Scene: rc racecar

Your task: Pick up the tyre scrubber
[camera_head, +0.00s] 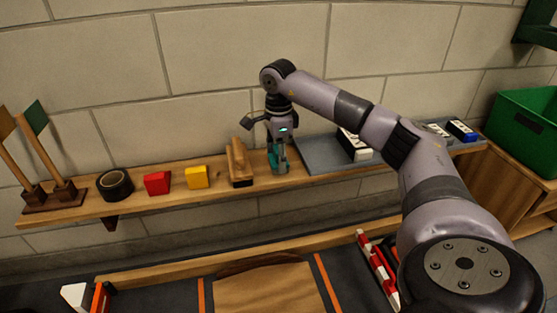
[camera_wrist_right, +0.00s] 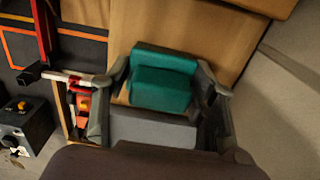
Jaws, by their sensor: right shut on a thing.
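My right gripper (camera_head: 278,168) points down over the wall shelf and is shut on a teal block with a grey part (camera_head: 272,158), seemingly the tyre scrubber. In the right wrist view the teal block (camera_wrist_right: 162,80) sits between the two fingers of the gripper (camera_wrist_right: 165,85), with the grey part nearer the camera. The fingers partly hide it in the head view. It is at shelf level; I cannot tell whether it touches the wood. My left gripper is out of view.
On the wooden shelf (camera_head: 140,203) stand a wooden-handled block (camera_head: 239,163) close left of the gripper, a yellow block (camera_head: 197,177), a red block (camera_head: 157,183) and a black tape roll (camera_head: 115,185). A grey mat (camera_head: 318,158) lies close right. A green bin (camera_head: 525,130) stands far right.

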